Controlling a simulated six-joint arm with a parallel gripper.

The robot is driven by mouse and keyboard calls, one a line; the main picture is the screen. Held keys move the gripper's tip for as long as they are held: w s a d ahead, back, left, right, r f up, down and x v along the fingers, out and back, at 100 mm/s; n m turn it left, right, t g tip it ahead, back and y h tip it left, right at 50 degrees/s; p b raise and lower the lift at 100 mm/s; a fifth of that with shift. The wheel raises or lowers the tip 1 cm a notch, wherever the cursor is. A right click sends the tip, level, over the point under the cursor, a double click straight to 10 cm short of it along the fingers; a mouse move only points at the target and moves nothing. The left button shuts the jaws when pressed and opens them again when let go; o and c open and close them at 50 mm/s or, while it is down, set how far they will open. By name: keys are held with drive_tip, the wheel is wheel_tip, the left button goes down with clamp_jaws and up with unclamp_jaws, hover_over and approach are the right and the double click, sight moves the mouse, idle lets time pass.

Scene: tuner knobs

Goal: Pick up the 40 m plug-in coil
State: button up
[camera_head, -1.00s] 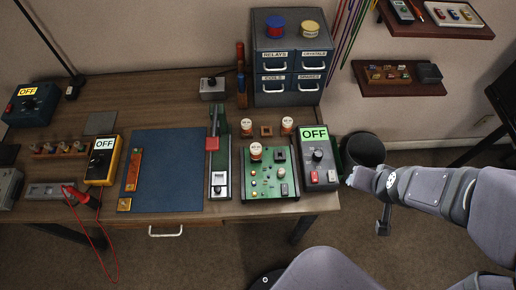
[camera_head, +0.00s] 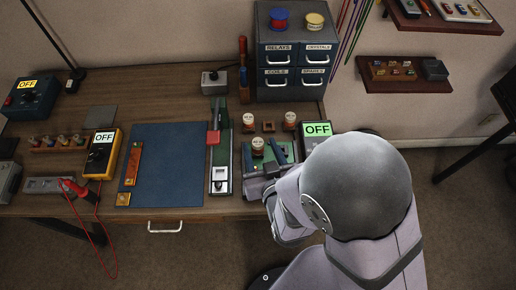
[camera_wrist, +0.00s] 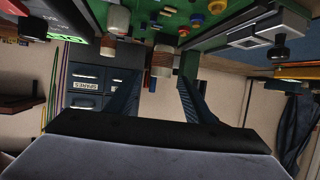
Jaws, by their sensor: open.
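Three plug-in coils with brown bodies and white labelled tops stand at the right of the bench. In the head view, one is at the back left (camera_head: 249,121), one at the back right (camera_head: 291,119), and one at the green circuit board (camera_head: 258,145). Their labels are too small to read, so I cannot tell which is 40 m. My gripper (camera_wrist: 160,78) is open and empty in the upside-down wrist view. A brown-banded coil (camera_wrist: 162,62) shows between its fingertips, apparently beyond them. In the head view my arm hides much of the board.
The drawer cabinet (camera_head: 290,62) stands behind the coils. The lever device (camera_head: 221,150) stands left of the board, and a box with a green OFF display (camera_head: 317,129) stands right, partly hidden. The blue mat (camera_head: 167,170) has free room.

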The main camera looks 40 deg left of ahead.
sight(256, 139)
drive_tip(key=shift+w+a+f+b, duration=0.25)
drive_tip(key=shift+a+f+b, duration=0.25)
drive_tip(key=shift+b, duration=0.35)
drive_tip(key=shift+w+a+b, duration=0.25)
drive_tip(key=shift+a+b, duration=0.1)
drive_tip(key=shift+b, duration=0.1)
drive_tip(key=shift+p+x, duration=0.85)
drive_tip(key=shift+x, duration=1.7)
drive_tip(key=c, duration=1.1)
